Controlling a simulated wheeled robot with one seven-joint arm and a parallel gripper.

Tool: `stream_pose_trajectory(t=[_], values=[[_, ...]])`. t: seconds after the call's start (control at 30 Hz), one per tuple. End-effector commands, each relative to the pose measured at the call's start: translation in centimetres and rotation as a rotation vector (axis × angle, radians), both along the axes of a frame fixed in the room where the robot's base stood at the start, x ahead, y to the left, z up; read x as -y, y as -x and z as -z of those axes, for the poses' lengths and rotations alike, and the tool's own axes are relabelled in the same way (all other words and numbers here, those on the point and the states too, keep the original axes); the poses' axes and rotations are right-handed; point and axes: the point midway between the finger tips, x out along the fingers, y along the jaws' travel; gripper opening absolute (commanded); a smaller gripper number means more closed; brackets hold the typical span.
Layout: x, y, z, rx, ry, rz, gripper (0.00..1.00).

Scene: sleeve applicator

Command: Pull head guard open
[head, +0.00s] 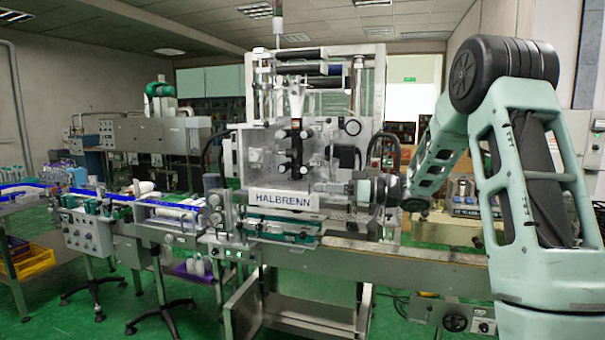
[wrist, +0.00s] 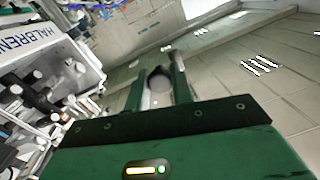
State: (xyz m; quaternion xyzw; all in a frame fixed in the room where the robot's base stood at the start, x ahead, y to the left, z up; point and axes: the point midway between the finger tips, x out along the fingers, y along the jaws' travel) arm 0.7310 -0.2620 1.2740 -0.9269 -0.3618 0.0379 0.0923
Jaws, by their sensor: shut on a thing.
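The head guard (head: 325,165) looks like a clear panel on the front of the machine, with a white HALBRENN plate (head: 284,199) across its lower part. The plate also shows at the upper left of the wrist view (wrist: 25,38). My gripper (head: 346,188) is at the right side of the guard, just right of the plate. In the wrist view my green fingers (wrist: 157,70) are shut on a small rounded grey knob (wrist: 158,80), which seems to be the guard's handle. The fingers hide part of it. I cannot tell how far the guard stands open.
A conveyor (head: 420,255) runs below my arm to the right. Another conveyor section (head: 165,215) with white bottles lies to the left. A control box (head: 452,317) hangs below the right conveyor.

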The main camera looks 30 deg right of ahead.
Motion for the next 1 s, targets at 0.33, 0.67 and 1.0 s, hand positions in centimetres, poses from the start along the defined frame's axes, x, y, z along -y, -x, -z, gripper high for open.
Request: stream_pose_trajectory(t=[0.33, 0.67, 1.0], values=[[2.5, 1.9, -0.3, 0.009, -0.001, -0.091, 0.0], [2.7, 2.0, -0.3, 0.011, -0.001, -0.1, 0.0], [2.6, 2.0, -0.2, 0.008, -0.001, -0.1, 0.45]])
